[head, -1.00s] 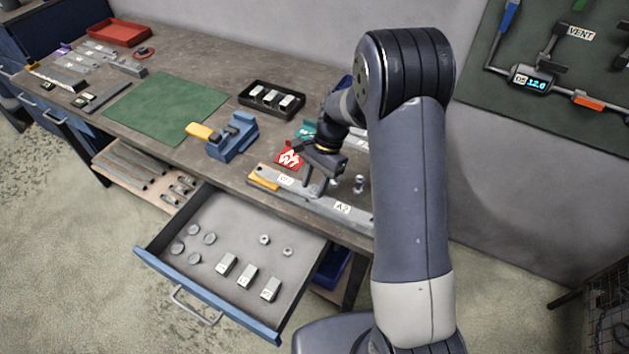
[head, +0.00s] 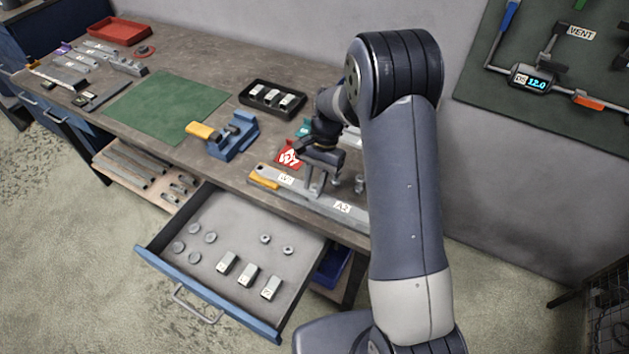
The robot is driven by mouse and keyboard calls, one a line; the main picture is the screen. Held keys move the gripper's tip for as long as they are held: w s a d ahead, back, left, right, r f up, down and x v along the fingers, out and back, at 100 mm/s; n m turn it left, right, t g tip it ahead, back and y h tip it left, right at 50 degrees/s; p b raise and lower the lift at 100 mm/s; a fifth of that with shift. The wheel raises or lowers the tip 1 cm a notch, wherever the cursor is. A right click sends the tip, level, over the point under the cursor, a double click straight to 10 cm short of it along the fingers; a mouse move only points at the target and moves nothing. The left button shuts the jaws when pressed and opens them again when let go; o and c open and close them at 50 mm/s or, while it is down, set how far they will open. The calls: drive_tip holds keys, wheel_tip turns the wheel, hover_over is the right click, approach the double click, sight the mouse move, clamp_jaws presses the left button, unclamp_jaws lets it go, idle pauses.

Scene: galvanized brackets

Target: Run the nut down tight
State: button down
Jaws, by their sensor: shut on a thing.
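My gripper (head: 323,186) points down over the long grey bracket bar (head: 318,203) near the bench's front edge. Its fingers are shut around a small piece, seemingly the nut, at the bar; the piece is too small and covered to make out. I cannot tell how far down it sits. A short upright stud or bolt (head: 359,184) stands just right of the fingers. The bar bears white labels, one reading A2 (head: 342,207), and a yellow piece (head: 263,179) lies at its left end.
A red tag (head: 288,158) lies behind the bar. A blue vise (head: 234,137) and a black tray (head: 272,97) of blocks stand to the left. An open drawer (head: 222,277) below holds several discs, blocks and two nuts. The green mat (head: 165,107) is clear.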

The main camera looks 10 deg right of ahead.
idle(0.3)
drive_tip(key=m+t+y, duration=0.1)
drive_tip(key=m, duration=0.4)
drive_tip(key=shift+s+d+m, duration=0.1)
drive_tip(key=shift+m, duration=0.2)
drive_tip(key=m+t, duration=0.1)
drive_tip(key=m, duration=0.2)
drive_tip(key=m+t+y, duration=0.1)
drive_tip(key=m+t, duration=0.1)
drive_tip(key=m, duration=0.1)
drive_tip(key=m+p, duration=0.1)
drive_tip(key=m, duration=0.1)
drive_tip(key=m+t+p, duration=0.1)
drive_tip(key=m, duration=0.2)
drive_tip(key=shift+r+t, duration=0.15)
drive_tip(key=shift+t, duration=0.15)
drive_tip(key=m+t+h+p, duration=0.1)
drive_tip(key=m+p, duration=0.2)
drive_tip(key=m, duration=0.1)
drive_tip(key=shift+r, duration=0.1)
drive_tip(key=shift+f+m+t+h+p, duration=0.3)
drive_tip(key=shift+m+h, duration=0.1)
drive_tip(key=shift+m, duration=0.2)
drive_tip(key=shift+m+h, duration=0.3)
drive_tip(key=shift+m, duration=0.7)
